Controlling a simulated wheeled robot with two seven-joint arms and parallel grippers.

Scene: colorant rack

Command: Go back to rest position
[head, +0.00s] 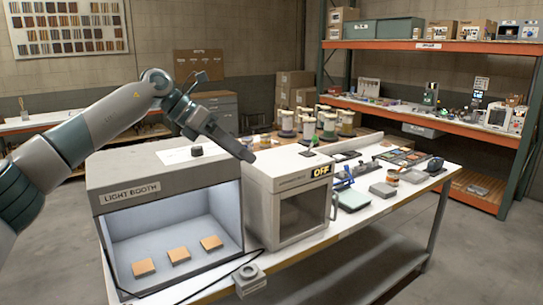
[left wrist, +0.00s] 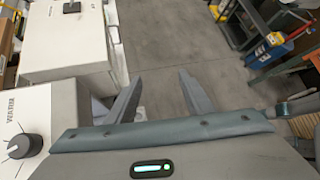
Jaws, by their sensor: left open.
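My left gripper (head: 232,146) comes in from the left in the head view, raised over the light booth (head: 125,198) and near the top of the white cabinet marked OFF (head: 262,215). In the left wrist view its two fingers (left wrist: 158,92) stand apart with nothing between them, above grey floor. The light booth holds three tan square samples (head: 178,255) on its lit floor. My right gripper is in neither view.
The white-topped table (head: 350,225) carries the booth, the cabinet and several small tools and trays. A small grey box with a dial (head: 248,278) sits at the front edge. Orange-beamed shelves (head: 430,117) stand at the right. The floor in front of the table is clear.

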